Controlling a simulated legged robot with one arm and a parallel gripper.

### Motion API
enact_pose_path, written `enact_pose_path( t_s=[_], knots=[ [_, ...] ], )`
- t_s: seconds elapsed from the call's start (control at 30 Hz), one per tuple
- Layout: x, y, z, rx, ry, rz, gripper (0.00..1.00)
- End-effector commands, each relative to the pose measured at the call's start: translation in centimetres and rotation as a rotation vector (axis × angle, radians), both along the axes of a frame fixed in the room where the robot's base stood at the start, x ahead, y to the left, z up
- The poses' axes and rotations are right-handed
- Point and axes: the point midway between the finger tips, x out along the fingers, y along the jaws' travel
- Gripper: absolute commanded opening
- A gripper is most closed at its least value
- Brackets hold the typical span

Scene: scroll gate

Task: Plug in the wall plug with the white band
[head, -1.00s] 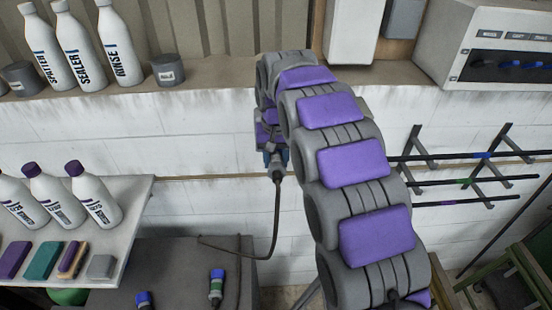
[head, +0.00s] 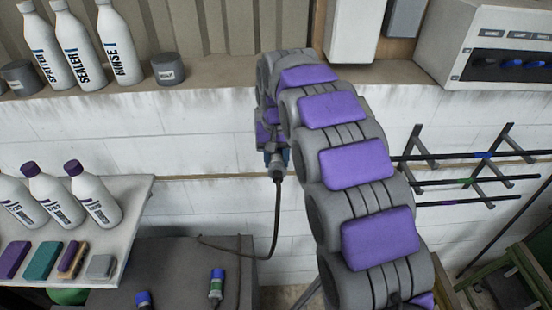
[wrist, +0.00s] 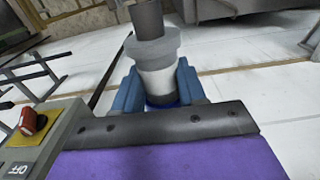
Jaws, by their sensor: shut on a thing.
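My gripper (wrist: 160,86) has blue fingers and is shut on a plug with a white band (wrist: 158,82). In the wrist view the plug's pale band shows between the fingers, with a grey collar and a dark cylindrical end above it. In the head view my gripper (head: 276,157) is in front of the white block wall, mostly hidden by my own arm. A dark cable (head: 277,215) hangs from the plug and curves down left to the dark bench. The socket is not clearly seen in either view.
A control box (wrist: 38,140) with a red switch and an OFF label is close at lower left in the wrist view. Other plugs, one blue (head: 143,300) and one green-banded (head: 216,284), stand on the dark bench (head: 185,262). A rod rack (head: 470,165) is at right.

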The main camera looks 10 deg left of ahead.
Motion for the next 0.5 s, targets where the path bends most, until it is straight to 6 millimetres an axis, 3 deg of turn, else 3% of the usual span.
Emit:
enact_pose_path(
  t_s=[0.5],
  knots=[
    [-0.83, -0.34, 0.07, 0.001, 0.0, 0.0, 0.0]
  ],
)
